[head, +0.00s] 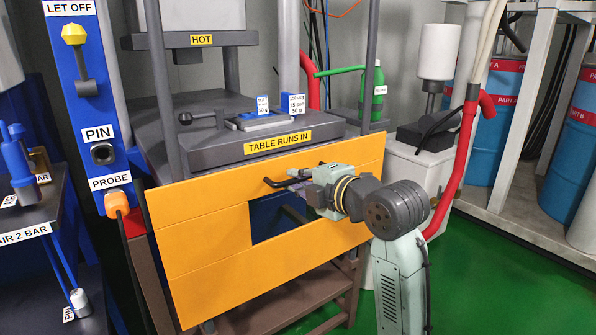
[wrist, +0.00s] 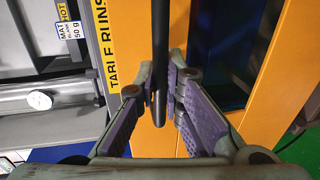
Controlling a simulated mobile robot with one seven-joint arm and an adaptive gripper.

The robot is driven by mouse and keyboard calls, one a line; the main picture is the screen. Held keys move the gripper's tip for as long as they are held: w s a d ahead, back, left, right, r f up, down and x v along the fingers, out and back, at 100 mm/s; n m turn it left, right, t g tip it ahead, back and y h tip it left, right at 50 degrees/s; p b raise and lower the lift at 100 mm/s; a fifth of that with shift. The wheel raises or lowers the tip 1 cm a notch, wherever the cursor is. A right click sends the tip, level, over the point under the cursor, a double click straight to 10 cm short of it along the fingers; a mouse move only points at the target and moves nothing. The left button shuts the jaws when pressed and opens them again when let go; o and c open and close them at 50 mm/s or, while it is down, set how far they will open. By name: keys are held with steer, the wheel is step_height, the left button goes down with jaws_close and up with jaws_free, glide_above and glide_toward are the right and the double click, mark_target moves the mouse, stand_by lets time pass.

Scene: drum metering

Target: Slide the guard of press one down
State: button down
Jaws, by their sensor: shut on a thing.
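The orange guard (head: 200,240) stands upright across the front of the press, its top edge just below the "TABLE RUNS IN" label. It has a cut-out showing dark blue behind. A black bar handle (head: 276,183) sits near the guard's upper middle. My gripper (head: 304,186) is at this handle, coming from the right. In the wrist view, the black handle (wrist: 160,50) runs between the purple-padded fingers of my gripper (wrist: 163,88), which is shut on it. The orange guard (wrist: 122,18) lies behind the fingers there. No press number is readable.
The press table (head: 230,150) with small labelled cards is just behind the guard. A blue post (head: 95,130) with a yellow knob and an orange probe plug stands close left. A red pipe (head: 460,160) and grey cabinet stand right. Green floor (head: 500,270) is open at lower right.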

steer(key=shift+f+b, duration=0.7)
steer(key=shift+f, duration=0.95)
steer(key=c, duration=1.7)
jaws_free()
steer(key=shift+s, duration=0.1)
steer(key=v, duration=1.2)
